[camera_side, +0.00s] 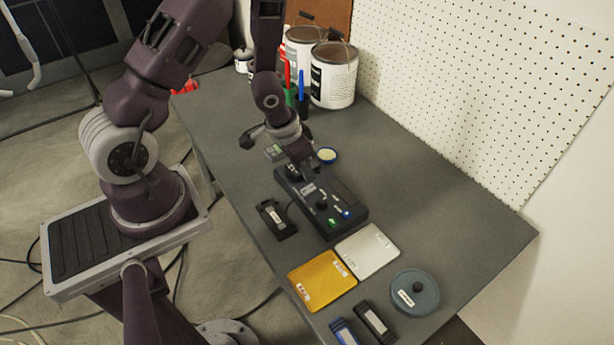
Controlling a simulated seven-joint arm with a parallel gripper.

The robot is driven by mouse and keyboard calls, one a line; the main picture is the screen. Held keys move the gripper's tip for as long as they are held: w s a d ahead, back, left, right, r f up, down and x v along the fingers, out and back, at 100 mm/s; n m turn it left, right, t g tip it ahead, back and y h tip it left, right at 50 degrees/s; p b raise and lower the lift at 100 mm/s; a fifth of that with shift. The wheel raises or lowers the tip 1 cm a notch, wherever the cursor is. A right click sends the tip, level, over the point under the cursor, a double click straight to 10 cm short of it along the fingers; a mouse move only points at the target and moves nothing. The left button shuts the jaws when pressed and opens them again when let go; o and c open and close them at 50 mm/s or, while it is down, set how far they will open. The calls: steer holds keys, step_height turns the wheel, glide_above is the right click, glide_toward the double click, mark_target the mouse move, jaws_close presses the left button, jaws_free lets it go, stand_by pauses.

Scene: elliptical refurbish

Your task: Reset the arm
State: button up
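My arm reaches from its base at the left over the grey table (440,205), bent with its wrist pointing down. My gripper (298,172) is at the far end of a black control box (348,213), over or touching it; I cannot tell which. The fingertips are small and dark against the box, so whether they are open, shut or on something is unclear. The box has knobs and lit green and blue spots at its near end.
A black module (276,219) lies left of the box. A yellow tray (322,281), a white tray (368,252), a round blue-grey lidded container (415,293) and two battery-like blocks (374,322) lie nearer. Paint cans (333,84) and pens stand behind, by a pegboard (480,80). The table's right side is clear.

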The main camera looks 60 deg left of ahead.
steer(key=shift+r, duration=0.2)
steer(key=shift+r, duration=0.1)
step_height(320, 180, up, 18)
steer(key=s+d+t+y, duration=0.1)
steer(key=y, duration=0.1)
steer(key=s+d+r+h, duration=0.1)
steer(key=s+d+r, duration=0.3)
steer(key=s, duration=0.4)
steer(key=s+d+r+t+h, duration=0.1)
steer(key=s+d+r, duration=0.2)
steer(key=s+r, duration=0.4)
steer(key=shift+s+d+r, duration=0.25)
steer(key=shift+s+d, duration=0.15)
steer(key=shift+s, duration=0.2)
